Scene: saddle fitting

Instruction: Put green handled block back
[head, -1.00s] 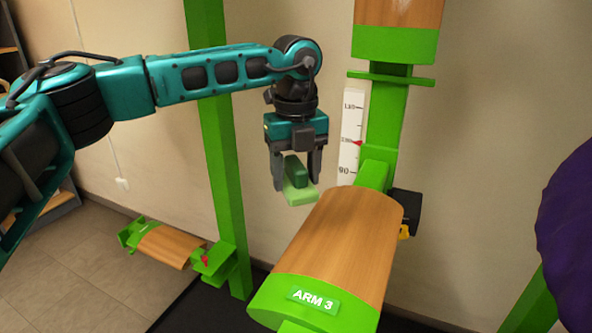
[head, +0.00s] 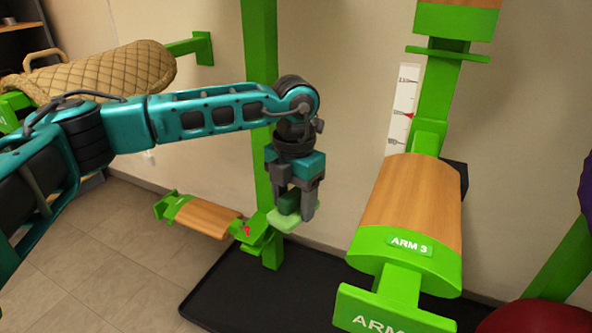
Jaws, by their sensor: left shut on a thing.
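The green handled block has a dark green handle (head: 289,202) on a light green base (head: 285,219). My left gripper (head: 290,205) is shut on the handle and holds the block in the air, base down. In the head view the block appears left of the wooden-topped arm marked ARM 3 (head: 412,205) and just above and right of a low green bracket (head: 257,231). Whether the block touches that bracket cannot be told. My right gripper is not in view.
A low wooden-topped arm (head: 203,217) lies left of the bracket. A green post (head: 259,60) rises behind my left gripper. A quilted tan pad (head: 105,72) is at upper left. A black mat (head: 270,295) covers the floor, mostly bare.

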